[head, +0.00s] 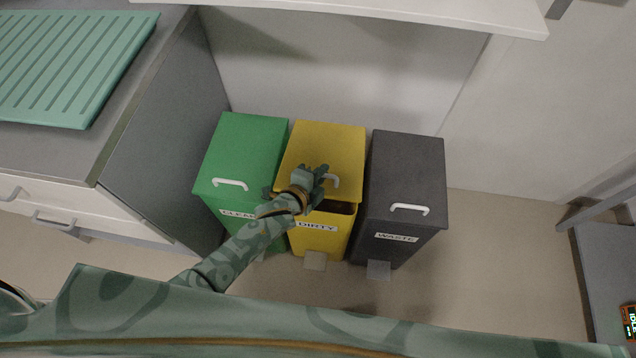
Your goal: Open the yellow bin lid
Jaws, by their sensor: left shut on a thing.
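The yellow bin (336,237), labelled DIRTY, stands between two other bins. Its yellow lid (332,140) is raised slightly at the front, and a dark gap shows beneath the right part of its front edge. My left gripper (326,176) is shut on the lid's white handle (336,181). My right gripper is not in view.
A green bin (243,150) labelled CLEAN stands close on the left. A dark grey bin (407,165) labelled WASTE stands close on the right. A counter with a green ribbed mat (75,70) is at the upper left. A white shelf edge (400,17) hangs above.

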